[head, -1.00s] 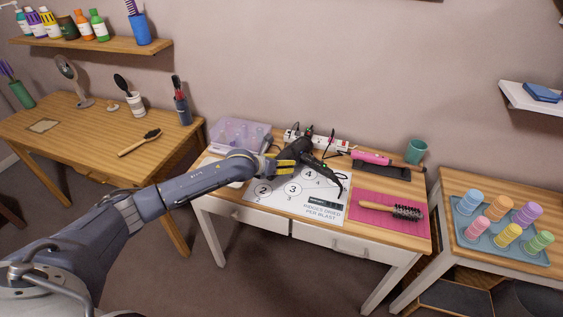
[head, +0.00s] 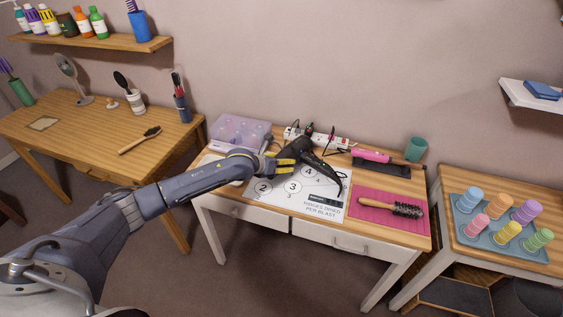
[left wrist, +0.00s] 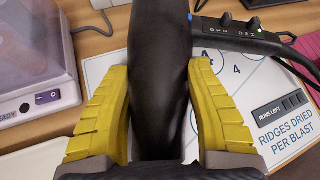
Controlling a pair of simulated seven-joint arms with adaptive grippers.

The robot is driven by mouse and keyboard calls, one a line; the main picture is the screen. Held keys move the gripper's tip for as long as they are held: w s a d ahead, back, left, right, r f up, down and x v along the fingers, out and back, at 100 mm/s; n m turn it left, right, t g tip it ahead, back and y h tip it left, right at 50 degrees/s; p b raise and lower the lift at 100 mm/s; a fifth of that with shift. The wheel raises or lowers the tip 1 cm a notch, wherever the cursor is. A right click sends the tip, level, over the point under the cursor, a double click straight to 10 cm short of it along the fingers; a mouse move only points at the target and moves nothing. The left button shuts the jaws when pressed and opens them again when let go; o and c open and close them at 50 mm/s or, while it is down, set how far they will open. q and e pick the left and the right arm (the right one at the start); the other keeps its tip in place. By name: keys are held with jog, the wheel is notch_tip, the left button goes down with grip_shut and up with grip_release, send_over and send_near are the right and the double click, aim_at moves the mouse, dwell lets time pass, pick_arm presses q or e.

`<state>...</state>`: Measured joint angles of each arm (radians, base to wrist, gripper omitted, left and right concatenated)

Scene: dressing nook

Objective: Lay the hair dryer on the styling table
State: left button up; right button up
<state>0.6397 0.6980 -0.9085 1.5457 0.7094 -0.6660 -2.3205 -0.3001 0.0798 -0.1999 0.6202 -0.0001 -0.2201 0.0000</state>
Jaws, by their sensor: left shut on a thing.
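The black hair dryer (head: 318,164) is over the printed mat (head: 265,203) on the styling table (head: 408,222), the white table with a wooden top. My left gripper (head: 284,166) is shut around the dryer's dark body. In the left wrist view the yellow fingers (left wrist: 160,115) press on both sides of the dryer body (left wrist: 158,75). A part with switches and a green light extends to the right there. I cannot tell whether the dryer touches the table. My right gripper is not in view.
A lavender box (head: 238,132) stands left of the dryer. A power strip (head: 325,139), a pink styling tool (head: 370,156) and a teal cup (head: 415,149) are behind it. A round brush (head: 405,210) lies on a pink mat (head: 366,206). The mat's front is clear.

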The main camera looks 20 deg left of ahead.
pick_arm(q)
jog(key=shift+f, duration=0.1)
jog(key=o, duration=1.6)
jog(key=shift+o, duration=0.2)
jog(key=shift+f, duration=0.1)
jog(key=v, duration=1.2)
